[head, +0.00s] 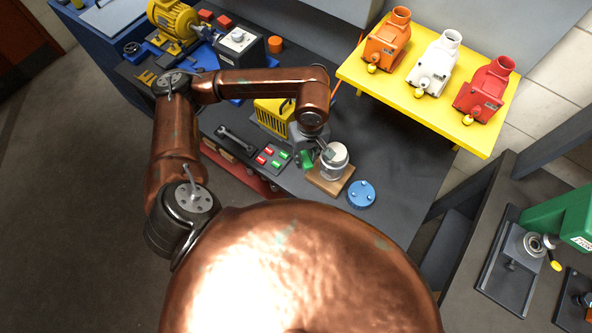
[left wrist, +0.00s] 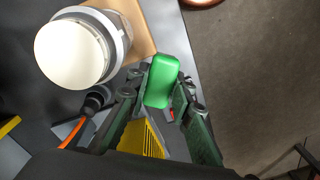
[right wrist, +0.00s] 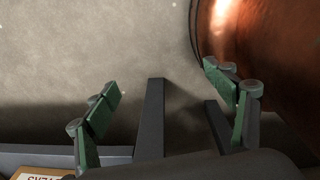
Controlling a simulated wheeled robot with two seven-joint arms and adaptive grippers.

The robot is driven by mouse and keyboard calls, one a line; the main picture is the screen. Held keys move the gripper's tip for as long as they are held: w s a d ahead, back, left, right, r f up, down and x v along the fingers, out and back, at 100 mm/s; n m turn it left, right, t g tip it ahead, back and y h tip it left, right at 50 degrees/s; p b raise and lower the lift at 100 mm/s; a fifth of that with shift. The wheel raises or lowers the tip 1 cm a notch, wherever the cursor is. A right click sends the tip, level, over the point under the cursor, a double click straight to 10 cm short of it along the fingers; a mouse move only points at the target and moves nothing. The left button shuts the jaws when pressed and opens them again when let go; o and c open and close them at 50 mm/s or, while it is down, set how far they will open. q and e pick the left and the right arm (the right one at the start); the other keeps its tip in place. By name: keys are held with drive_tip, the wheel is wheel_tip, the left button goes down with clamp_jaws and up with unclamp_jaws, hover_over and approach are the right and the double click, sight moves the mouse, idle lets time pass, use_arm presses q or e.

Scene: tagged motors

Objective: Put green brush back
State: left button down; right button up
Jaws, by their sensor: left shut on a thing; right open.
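The green brush (left wrist: 161,82), a rounded green block, is held between the fingers of my left gripper (left wrist: 158,92) in the left wrist view. In the head view the green brush (head: 306,159) shows small beside my left gripper (head: 318,150), above the dark bench. A dark tray (head: 252,151) with red and green blocks lies left of it, apart from it. The blocks are too small to read. My right gripper (right wrist: 163,88) is open and empty in the right wrist view, and is not seen in the head view.
A white-topped metal cylinder (head: 334,164) stands on a wooden board (head: 325,186) close to my left gripper. A blue disc (head: 361,194) lies at the right. A yellow grilled box (head: 270,117) stands behind. A yellow shelf (head: 436,105) carries orange, white and red motor housings.

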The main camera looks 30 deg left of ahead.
drive_tip(key=shift+t, duration=0.3)
drive_tip(key=w, duration=0.3)
drive_tip(key=w+r, duration=0.1)
drive_tip(key=w, duration=0.1)
drive_tip(key=shift+w+a+p, duration=0.15)
drive_tip(key=shift+w+p, duration=0.05)
drive_tip(key=shift+p, duration=0.15)
use_arm(q)
drive_tip(key=s+d+n, duration=0.1)
drive_tip(key=s+n, duration=0.5)
drive_tip(key=n, duration=0.7)
drive_tip(key=n+p, duration=0.1)
drive_tip(key=n, duration=1.6)
hover_over(296, 172)
drive_tip(key=s, duration=0.1)
drive_tip(key=f, duration=0.9)
drive_tip(key=shift+s+d, duration=0.1)
drive_tip(key=shift+d, duration=0.1)
drive_tip(key=shift+w+a+f, duration=0.1)
drive_tip(key=shift+w+f, duration=0.2)
drive_tip(key=shift+f, duration=0.05)
wheel_tip(296, 172, down, 3)
drive_tip(key=shift+w+a+f+p, duration=0.1)
drive_tip(key=shift+w+p, duration=0.05)
drive_tip(key=shift+p, duration=0.4)
drive_tip(key=shift+f, duration=0.2)
use_arm(e)
drive_tip(key=shift+s+r, duration=0.85)
drive_tip(key=shift+r, duration=0.15)
